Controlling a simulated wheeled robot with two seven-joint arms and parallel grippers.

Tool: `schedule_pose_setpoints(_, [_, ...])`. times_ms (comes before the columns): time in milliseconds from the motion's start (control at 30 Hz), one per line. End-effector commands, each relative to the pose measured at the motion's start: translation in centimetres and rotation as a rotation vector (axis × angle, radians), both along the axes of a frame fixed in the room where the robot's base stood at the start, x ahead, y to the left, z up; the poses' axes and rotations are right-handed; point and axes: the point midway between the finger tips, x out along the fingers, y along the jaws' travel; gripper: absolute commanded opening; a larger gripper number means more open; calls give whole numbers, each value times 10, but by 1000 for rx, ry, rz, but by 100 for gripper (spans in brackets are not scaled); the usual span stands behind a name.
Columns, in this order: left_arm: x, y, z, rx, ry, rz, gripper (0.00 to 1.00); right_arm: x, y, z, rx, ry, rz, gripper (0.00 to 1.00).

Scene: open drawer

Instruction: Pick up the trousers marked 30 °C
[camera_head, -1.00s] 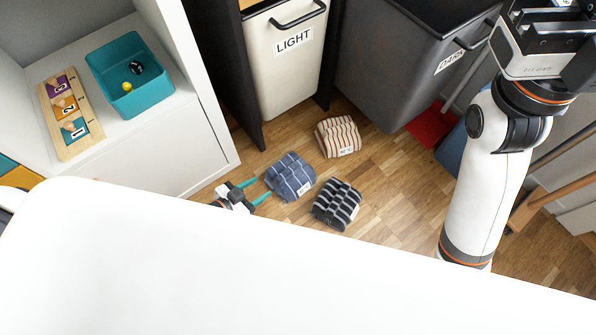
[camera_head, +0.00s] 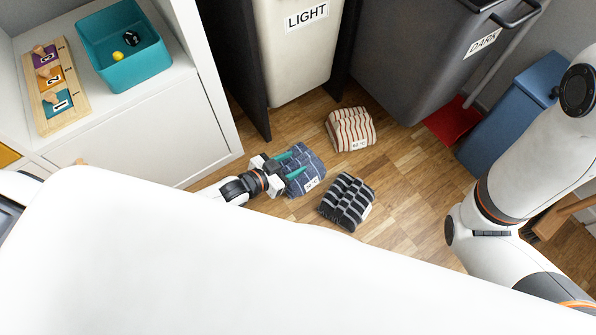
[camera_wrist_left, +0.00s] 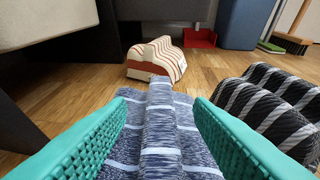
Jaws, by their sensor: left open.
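Three folded striped garments lie on the wooden floor. The blue one with white stripes (camera_head: 309,184) has a white label too small to read for sure. My left gripper (camera_head: 294,164) is over it, with open teal fingers. In the left wrist view, a raised fold of the blue garment (camera_wrist_left: 160,133) stands between the two fingers (camera_wrist_left: 158,125), with no clear grip on it. The black and grey striped garment (camera_head: 345,198) lies just right of it. The cream and red striped garment (camera_head: 350,128) lies farther back, its label also hard to read. My right gripper is out of view.
A cream bin marked LIGHT (camera_head: 291,60) and a grey bin marked DARK (camera_head: 405,65) stand behind the garments. A white cabinet (camera_head: 150,130) bears a teal box (camera_head: 130,72). A red dustpan (camera_head: 452,122) and a blue bin (camera_head: 510,115) are at right.

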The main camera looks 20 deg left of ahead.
Motion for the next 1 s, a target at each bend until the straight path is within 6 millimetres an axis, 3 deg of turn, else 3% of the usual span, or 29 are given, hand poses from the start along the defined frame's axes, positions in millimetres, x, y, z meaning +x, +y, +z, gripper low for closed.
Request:
schedule_pose_setpoints(133, [16,-11,-12,-2,-3,0,47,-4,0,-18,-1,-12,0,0])
schedule_pose_setpoints(467, [22,-15,-11,0,0,0,47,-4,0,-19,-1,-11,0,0])
schedule_pose_setpoints(767, [21,-14,-11,0,0,0,1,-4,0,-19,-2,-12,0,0])
schedule_pose_setpoints(1000, [21,-14,-11,0,0,0,0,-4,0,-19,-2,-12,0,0])
